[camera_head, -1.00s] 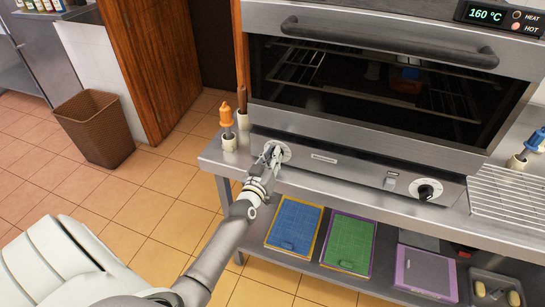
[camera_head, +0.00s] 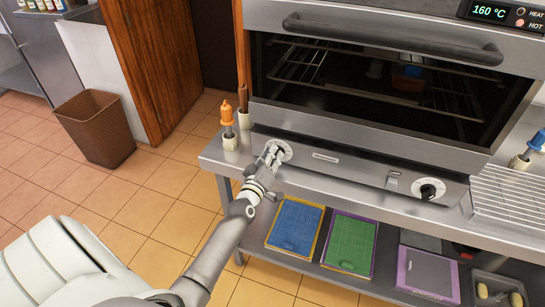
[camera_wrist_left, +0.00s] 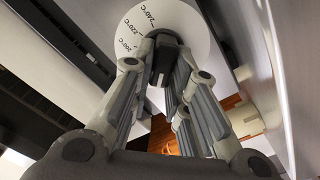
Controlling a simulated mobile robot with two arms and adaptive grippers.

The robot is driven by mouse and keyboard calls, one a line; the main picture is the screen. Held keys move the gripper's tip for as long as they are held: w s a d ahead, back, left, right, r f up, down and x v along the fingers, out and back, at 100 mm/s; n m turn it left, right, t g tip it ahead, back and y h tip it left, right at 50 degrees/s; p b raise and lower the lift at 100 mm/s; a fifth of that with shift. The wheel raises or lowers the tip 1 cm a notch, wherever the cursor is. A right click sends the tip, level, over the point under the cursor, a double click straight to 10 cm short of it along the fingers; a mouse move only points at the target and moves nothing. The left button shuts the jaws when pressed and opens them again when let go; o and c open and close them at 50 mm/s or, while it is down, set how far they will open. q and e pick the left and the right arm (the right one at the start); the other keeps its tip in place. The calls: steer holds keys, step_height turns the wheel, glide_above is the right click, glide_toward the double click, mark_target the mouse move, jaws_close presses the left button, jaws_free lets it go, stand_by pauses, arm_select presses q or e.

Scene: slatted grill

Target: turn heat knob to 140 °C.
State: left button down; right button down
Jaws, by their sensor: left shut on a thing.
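The heat knob (camera_wrist_left: 163,62) is dark and sits on a white round dial (camera_wrist_left: 186,22) with temperature marks; 200, 220 and 240 °C are readable in the left wrist view. My left gripper (camera_head: 272,154) is at the left end of the oven's lower front panel and shut on the knob, its fingers on either side. In the head view the gripper hides the knob, and part of the dial (camera_head: 287,150) shows beside it. The display (camera_head: 488,13) at the upper right reads 160 °C, with a lit HOT lamp. My right gripper is not in view.
A second black knob (camera_head: 428,192) is at the panel's right end. The steel counter edge (camera_head: 330,193) runs below, with coloured boards on the shelf beneath.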

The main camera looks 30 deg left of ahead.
arm_select(q)
steer(key=shift+n, duration=0.3)
steer(key=c, duration=1.4)
jaws_free()
steer(key=shift+s, duration=0.1)
steer(key=v, duration=1.2)
